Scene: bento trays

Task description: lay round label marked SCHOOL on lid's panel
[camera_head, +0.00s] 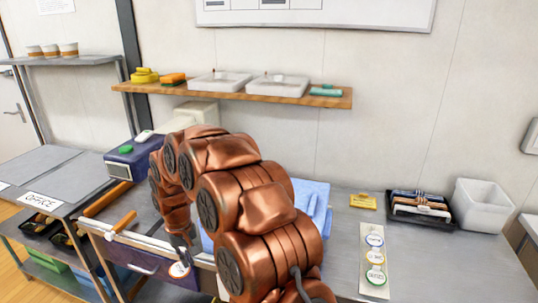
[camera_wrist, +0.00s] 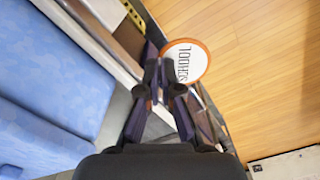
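In the head view the label (camera_head: 179,271) hangs under my gripper (camera_head: 184,252), near the counter's front edge. In the wrist view wooden floor lies behind it. I cannot make out the lid or its panel; my arm covers much of the counter's middle. A blue cloth (camera_head: 317,196) shows behind my arm and also at left in the wrist view (camera_wrist: 45,85).
A pale strip (camera_head: 374,285) with several round labels lies on the counter right of my arm. A blue box (camera_head: 126,163) stands left. Right-front counter is clear.

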